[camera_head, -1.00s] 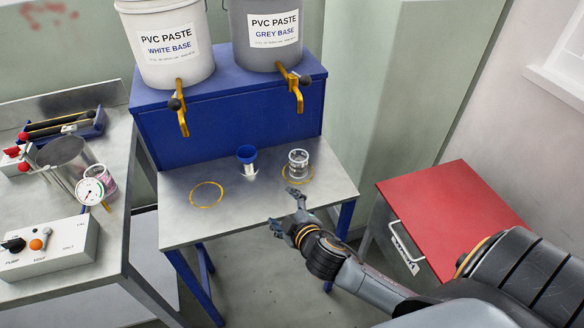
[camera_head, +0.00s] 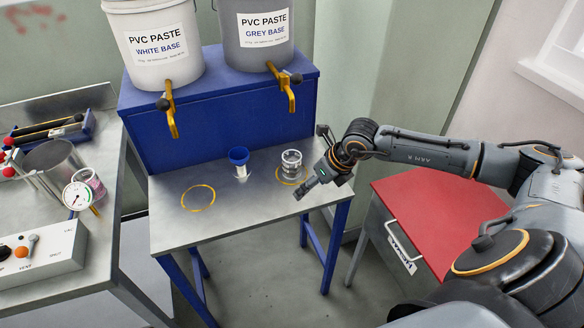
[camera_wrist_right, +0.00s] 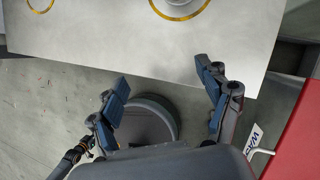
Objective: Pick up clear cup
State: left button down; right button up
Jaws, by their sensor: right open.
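The clear cup (camera_head: 291,164) stands upright on the steel table (camera_head: 222,222), inside the right-hand yellow ring. Only a sliver of it shows at the top edge of the right wrist view (camera_wrist_right: 181,3). My right gripper (camera_head: 311,163) is open and empty, just right of the cup, its fingers spread to either side and pointing toward it. In the right wrist view the open fingers (camera_wrist_right: 161,76) are short of the cup, over the table's edge. A dark piece with orange rings at that view's lower left looks like my left arm's end; its fingers cannot be made out.
An empty yellow ring (camera_head: 198,198) lies farther left. Two paste buckets with brass taps (camera_head: 171,112) sit on the blue stand (camera_head: 215,115) behind. A red-topped cabinet (camera_head: 440,215) stands right of the table.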

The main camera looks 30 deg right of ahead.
jog(key=shift+h, duration=0.8)
jog(key=d, duration=0.4)
jog(key=shift+r, duration=0.3)
jog(key=p, duration=0.2)
send_near(292, 160)
jog(key=s+f, duration=0.1)
jog(key=f, duration=0.1)
jog(key=s+a+f, duration=0.1)
jog(key=s+f, duration=0.1)
jog(key=shift+s+a, duration=0.15)
jog(key=shift+s, duration=0.15)
jog(key=shift+w+f, duration=0.15)
jog(key=shift+w, duration=0.45)
jog(key=shift+w+a+p, duration=0.15)
jog(key=shift+w+p, duration=0.3)
jog(key=shift+w, duration=0.1)
jog(key=shift+w+a+p, duration=0.25)
jog(key=shift+w+p, duration=0.05)
jog(key=shift+w, duration=0.9)
jog(key=shift+x, duration=1.45)
jog(key=shift+s+d, duration=0.1)
jog(key=shift+s, duration=0.05)
jog(key=c, duration=1.3)
jog(key=shift+c, duration=0.2)
